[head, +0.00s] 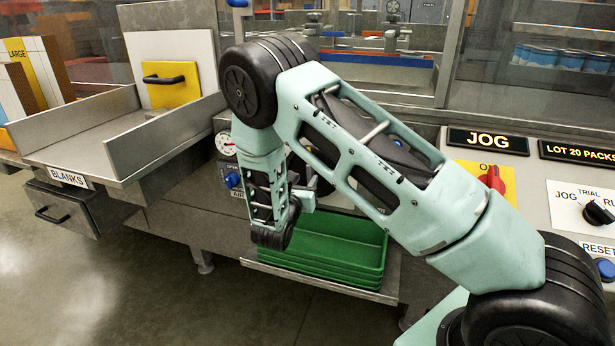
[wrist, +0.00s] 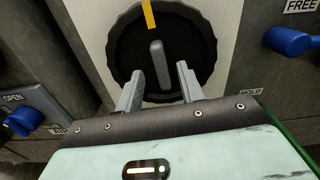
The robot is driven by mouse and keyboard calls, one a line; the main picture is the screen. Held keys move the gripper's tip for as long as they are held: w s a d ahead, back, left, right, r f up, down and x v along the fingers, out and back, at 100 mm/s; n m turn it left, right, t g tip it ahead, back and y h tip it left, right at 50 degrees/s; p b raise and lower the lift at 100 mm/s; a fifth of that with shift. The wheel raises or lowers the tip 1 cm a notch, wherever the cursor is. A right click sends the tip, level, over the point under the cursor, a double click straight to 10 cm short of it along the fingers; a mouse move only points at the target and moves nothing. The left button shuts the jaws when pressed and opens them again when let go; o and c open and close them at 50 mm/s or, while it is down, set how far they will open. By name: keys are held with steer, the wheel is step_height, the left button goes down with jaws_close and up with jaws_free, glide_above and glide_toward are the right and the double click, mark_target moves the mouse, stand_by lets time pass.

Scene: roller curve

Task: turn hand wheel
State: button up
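The hand wheel (wrist: 195,38) is a round black wheel with a scalloped rim on a pale panel in the wrist view. A grey bar grip (wrist: 157,62) stands roughly upright across its middle, and a yellow mark (wrist: 148,14) shows at its top. My gripper (wrist: 160,72) is open, its two grey fingers apart in front of the wheel's lower half, one to each side of the bar's lower end. I cannot tell whether they touch the wheel. In the head view my arm hides most of the wheel.
Blue levers stand left (wrist: 25,121) and right (wrist: 288,41) of the wheel in the wrist view. Green trays (head: 335,245) sit on a low shelf below. A pressure gauge (head: 226,143) is left of my wrist. A panel with a red switch (head: 491,179) is at right.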

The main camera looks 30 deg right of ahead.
mark_target(309, 174)
steer(key=shift+x, duration=1.65)
jaws_close()
steer(key=shift+m, duration=0.5)
jaws_free()
